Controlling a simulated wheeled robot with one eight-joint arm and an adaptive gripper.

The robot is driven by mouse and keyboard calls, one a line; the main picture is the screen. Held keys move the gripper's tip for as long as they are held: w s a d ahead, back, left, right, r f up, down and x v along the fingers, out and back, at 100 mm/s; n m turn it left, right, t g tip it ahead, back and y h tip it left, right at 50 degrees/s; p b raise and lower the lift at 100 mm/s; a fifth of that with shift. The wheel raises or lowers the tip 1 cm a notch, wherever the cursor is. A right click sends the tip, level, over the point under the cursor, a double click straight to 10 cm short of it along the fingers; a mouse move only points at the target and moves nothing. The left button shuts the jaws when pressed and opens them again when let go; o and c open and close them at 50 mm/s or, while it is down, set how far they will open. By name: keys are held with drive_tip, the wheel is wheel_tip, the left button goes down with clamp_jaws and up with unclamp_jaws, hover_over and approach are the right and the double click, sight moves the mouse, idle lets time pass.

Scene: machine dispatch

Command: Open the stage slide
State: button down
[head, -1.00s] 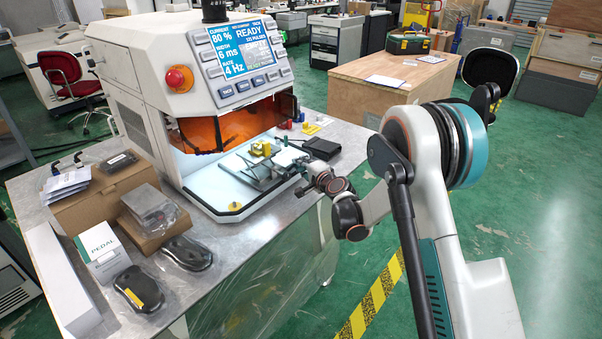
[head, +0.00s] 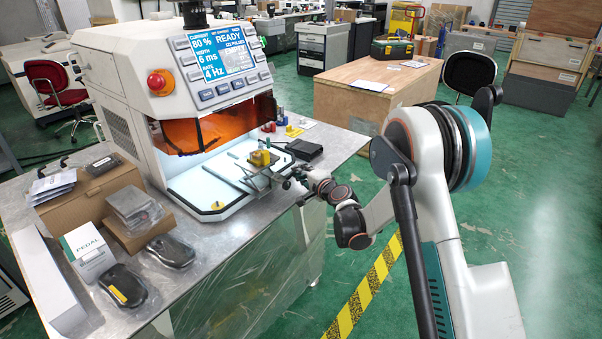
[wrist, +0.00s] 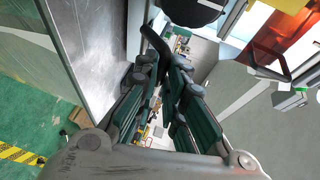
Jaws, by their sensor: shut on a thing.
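The stage slide (head: 255,180) is a flat metal stage on the pale floor of the machine's open chamber. A yellow fixture (head: 261,158) stands on it. My gripper (head: 287,181) is at the chamber's front right edge, at the near end of the stage. In the wrist view my gripper (wrist: 168,68) has its dark green, padded fingers close together at a dark curved bar (wrist: 153,40), which looks like the slide's handle. The grip point is small in the head view and partly hidden by the fingers in the wrist view.
The machine (head: 150,65) has an orange shield (head: 225,125) above the chamber. A black box (head: 304,149) and small coloured parts lie right of the stage.

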drive_tip(key=c, duration=1.7)
unclamp_jaws()
drive_tip(key=shift+s+a, duration=0.1)
drive_tip(key=shift+a, duration=0.15)
drive_tip(key=shift+d, duration=0.1)
drive_tip(key=shift+s+d+r, duration=0.1)
drive_tip(key=shift+s+d, duration=0.1)
drive_tip(key=shift+s, duration=0.05)
drive_tip(key=v, duration=1.1)
drive_tip(key=shift+s, duration=0.15)
